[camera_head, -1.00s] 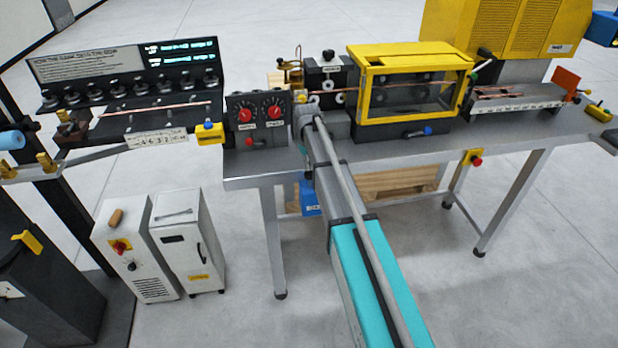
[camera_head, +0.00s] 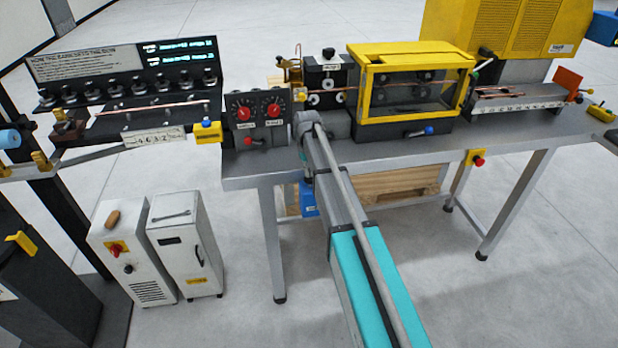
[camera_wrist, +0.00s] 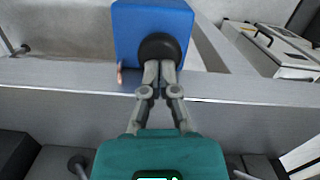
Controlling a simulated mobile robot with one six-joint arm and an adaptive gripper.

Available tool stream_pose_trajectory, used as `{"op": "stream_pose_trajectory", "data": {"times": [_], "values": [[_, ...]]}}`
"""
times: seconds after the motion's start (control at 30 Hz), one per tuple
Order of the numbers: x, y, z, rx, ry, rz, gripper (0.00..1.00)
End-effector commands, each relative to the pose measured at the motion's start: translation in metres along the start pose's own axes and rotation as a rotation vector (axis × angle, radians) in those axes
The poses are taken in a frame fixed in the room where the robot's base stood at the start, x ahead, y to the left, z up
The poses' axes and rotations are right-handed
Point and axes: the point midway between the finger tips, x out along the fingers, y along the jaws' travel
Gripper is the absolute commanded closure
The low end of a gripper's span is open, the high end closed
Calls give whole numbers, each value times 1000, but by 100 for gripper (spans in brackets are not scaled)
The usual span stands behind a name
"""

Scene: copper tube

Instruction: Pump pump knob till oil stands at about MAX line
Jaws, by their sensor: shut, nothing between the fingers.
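A round black knob (camera_wrist: 159,47) sits on a blue box (camera_wrist: 130,22) at the top of the wrist view; I take it for the pump knob. The blue box also shows below the bench in the head view (camera_head: 309,201). My gripper (camera_wrist: 158,67) is shut and empty, its fingertips at the knob's lower edge in the wrist view. I cannot tell whether they touch it. In the head view my arm hides most of the gripper. No oil level or MAX line can be made out.
The grey bench edge (camera_wrist: 75,78) runs across the wrist view close to my fingers. The floor at front right is clear.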

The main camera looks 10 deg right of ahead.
Motion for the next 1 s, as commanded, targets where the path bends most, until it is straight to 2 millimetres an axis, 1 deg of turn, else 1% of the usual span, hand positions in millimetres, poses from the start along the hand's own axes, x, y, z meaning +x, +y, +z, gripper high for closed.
{"op": "stream_pose_trajectory", "data": {"times": [0.23,0.5,0.57,1.0], "values": [[-3,0,-2,0,-1,0,100],[-14,0,-26,-1,0,0,100],[-15,0,-29,-1,0,0,100],[-14,0,-29,0,0,0,100]]}}
